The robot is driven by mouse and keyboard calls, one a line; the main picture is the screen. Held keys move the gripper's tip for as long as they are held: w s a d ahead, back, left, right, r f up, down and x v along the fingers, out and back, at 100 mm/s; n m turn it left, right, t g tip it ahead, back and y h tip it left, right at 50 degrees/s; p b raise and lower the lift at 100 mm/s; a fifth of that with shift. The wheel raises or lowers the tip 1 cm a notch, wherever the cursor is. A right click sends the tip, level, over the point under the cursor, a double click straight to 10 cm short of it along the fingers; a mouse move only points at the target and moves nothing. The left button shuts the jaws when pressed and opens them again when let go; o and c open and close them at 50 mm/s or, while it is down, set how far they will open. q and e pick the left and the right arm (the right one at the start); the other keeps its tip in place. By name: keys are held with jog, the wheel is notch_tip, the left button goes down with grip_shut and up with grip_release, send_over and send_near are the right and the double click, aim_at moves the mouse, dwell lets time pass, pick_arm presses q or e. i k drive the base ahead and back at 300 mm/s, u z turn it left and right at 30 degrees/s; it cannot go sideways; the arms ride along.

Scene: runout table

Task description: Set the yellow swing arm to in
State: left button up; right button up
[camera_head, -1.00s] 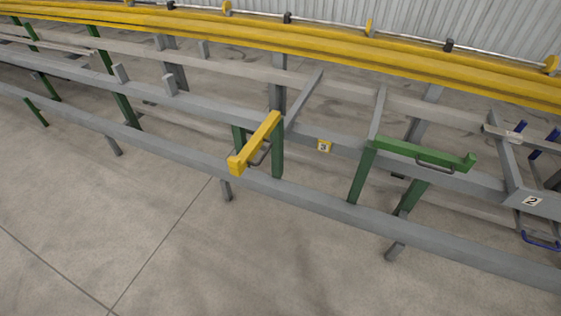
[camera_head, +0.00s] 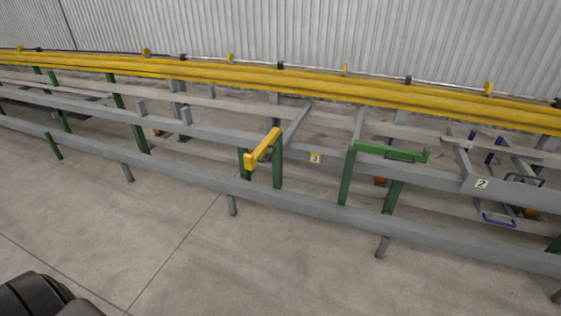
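The yellow swing arm (camera_head: 262,149) is a short yellow bar on green posts at the middle of the grey table frame. It points toward the near side, its near end sticking out over the front rail. A dark handle shows partly beside it and is mostly hidden behind the bar. Neither of my grippers is in view. A dark rounded part at the bottom left corner looks like part of my own body.
A green swing arm (camera_head: 391,152) lies along the frame to the right. The grey front rail (camera_head: 320,206) runs across the view. Long yellow beams (camera_head: 330,93) run behind. A number 3 tag (camera_head: 315,158) and a number 2 tag (camera_head: 481,184) are on the frame. The concrete floor in front is clear.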

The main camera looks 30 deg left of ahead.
aim_at(251, 160)
jog(key=u, duration=0.7)
jog(key=i, duration=0.7)
jog(key=u, duration=0.75)
